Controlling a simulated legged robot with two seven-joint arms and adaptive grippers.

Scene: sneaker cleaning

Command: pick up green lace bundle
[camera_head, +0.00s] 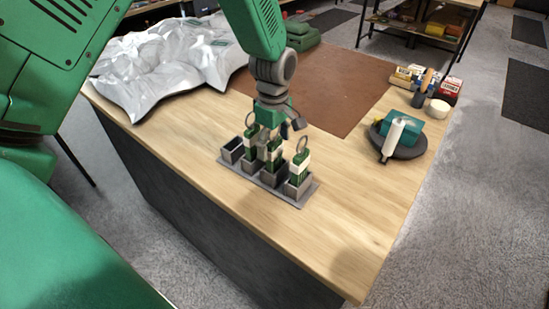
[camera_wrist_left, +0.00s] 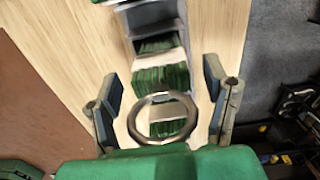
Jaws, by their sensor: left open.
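Green lace bundles with white bands and metal rings stand upright in a grey compartment holder (camera_head: 297,203) on the bench. A bundle on the right (camera_head: 298,168), a middle one (camera_head: 273,152) and one further left (camera_head: 250,143) show; the leftmost compartment (camera_head: 232,151) looks empty. My left gripper (camera_head: 278,128) is over the holder, pointing down. In the left wrist view its fingers (camera_wrist_left: 164,103) are open, either side of a bundle's metal ring (camera_wrist_left: 165,118). That bundle's green laces (camera_wrist_left: 164,128) show through the ring; another bundle (camera_wrist_left: 160,77) is beyond. My right gripper is out of view.
A crumpled silvery bag (camera_head: 165,65) lies at the back left, beside a brown mat (camera_head: 330,85). A dark round base (camera_head: 402,145) with a teal block (camera_head: 408,126) and a white bottle (camera_head: 394,137) is on the right. The bench front right is clear.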

